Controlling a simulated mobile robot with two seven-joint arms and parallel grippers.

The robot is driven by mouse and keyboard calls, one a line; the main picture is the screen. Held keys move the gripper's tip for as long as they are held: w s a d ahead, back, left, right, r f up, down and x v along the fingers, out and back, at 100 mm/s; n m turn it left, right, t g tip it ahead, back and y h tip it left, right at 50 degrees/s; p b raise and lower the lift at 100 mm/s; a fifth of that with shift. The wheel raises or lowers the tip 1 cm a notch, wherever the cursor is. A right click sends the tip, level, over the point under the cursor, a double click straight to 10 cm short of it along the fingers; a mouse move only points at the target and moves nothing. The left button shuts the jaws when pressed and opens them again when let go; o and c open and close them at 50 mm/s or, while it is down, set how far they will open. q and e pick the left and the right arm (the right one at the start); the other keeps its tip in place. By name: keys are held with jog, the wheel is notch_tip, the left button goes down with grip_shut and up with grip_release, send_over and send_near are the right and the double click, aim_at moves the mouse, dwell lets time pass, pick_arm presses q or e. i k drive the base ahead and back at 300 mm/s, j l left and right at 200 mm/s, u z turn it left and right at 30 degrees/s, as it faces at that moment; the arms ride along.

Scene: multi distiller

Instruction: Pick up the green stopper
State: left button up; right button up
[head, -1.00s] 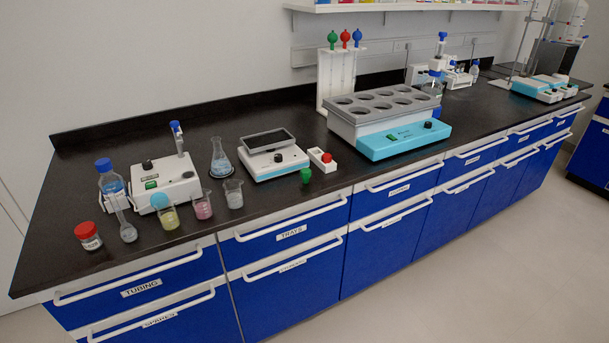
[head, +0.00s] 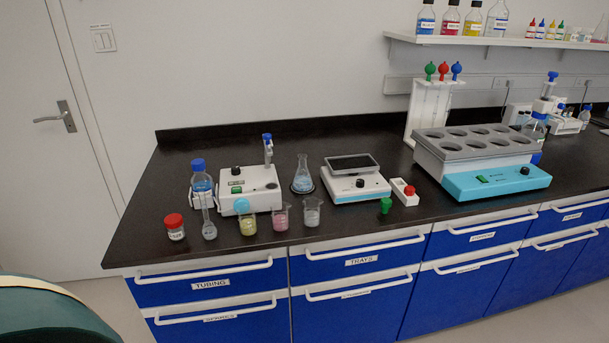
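A small green stopper (head: 385,206) sits on the black bench top near its front edge, in front of the flat-topped scale. To its right is a small white holder (head: 404,192) with a red stopper or knob on it. A larger green-headed piece (head: 430,70) stands in the white rack at the back, beside a red and a blue one. Neither of my grippers is in view.
The black bench (head: 340,223) has blue drawers below. Left of the stopper stand a conical flask (head: 303,175), several beakers, a white device (head: 250,188) and a red-capped jar (head: 175,227). A multi-well heater (head: 497,182) stands right. The bench front near the stopper is clear.

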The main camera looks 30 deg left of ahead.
aim_at(386, 203)
jog(key=i+l+u, duration=0.5)
jog(key=i+l, duration=0.5)
